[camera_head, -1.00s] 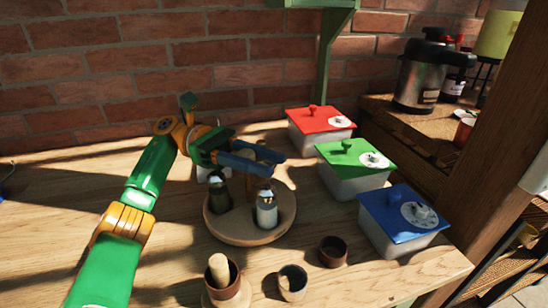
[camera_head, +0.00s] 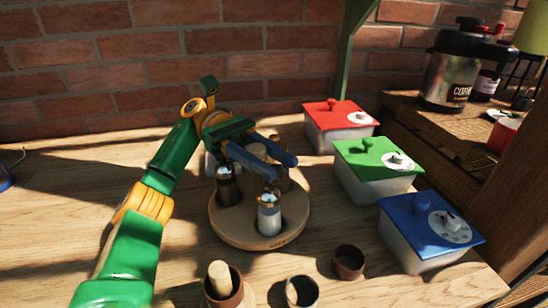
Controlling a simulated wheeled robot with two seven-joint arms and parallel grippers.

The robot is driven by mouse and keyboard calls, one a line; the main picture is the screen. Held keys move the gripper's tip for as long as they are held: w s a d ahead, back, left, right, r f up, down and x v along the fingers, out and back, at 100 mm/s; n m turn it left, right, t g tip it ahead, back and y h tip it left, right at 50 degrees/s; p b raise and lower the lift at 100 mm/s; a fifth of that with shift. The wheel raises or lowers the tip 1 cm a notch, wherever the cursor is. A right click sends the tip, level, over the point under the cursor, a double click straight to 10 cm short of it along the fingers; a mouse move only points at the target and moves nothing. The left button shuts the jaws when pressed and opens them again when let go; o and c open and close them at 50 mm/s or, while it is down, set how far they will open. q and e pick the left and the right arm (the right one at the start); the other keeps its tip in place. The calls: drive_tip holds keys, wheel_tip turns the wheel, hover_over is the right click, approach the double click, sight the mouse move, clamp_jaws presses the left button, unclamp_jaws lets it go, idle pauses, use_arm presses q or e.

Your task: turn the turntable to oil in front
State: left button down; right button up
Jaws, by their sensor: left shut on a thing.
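The round wooden turntable (camera_head: 244,235) sits on the table left of the lidded boxes. A shaker with a white body and metal top (camera_head: 269,214) stands at its front, and a dark shaker with a metal top (camera_head: 227,188) at its left. A pale container (camera_head: 209,165) and a brown item (camera_head: 282,180), both partly hidden, stand farther back and right. I cannot tell which one is the oil. My left gripper (camera_head: 279,168) reaches over the turntable from the back left, its blue fingers shut around the wooden post (camera_head: 257,152) at the middle. My right gripper is not in view.
White boxes with red (camera_head: 335,112), green (camera_head: 368,155) and blue (camera_head: 425,218) lids line the right. A brick wall is behind.

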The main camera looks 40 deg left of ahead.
use_arm(q)
drive_tip(key=shift+f, duration=0.25)
drive_tip(key=c, duration=0.5)
unclamp_jaws()
drive_tip(key=shift+d+r, duration=0.1)
drive_tip(key=shift+r, duration=0.05)
drive_tip(key=shift+r, duration=0.2)
drive_tip(key=s+d+r, duration=0.2)
drive_tip(key=s+r, duration=0.2)
drive_tip(key=s+d+r+b, duration=0.1)
drive_tip(key=s+d+r, duration=0.2)
drive_tip(key=s+r, duration=0.1)
drive_tip(key=s+d+r+b, duration=0.1)
drive_tip(key=s+d+r, duration=0.1)
drive_tip(key=s+r, duration=0.2)
drive_tip(key=shift+d+r, duration=0.3)
drive_tip(key=shift+w+r, duration=0.1)
drive_tip(key=shift+w, duration=0.05)
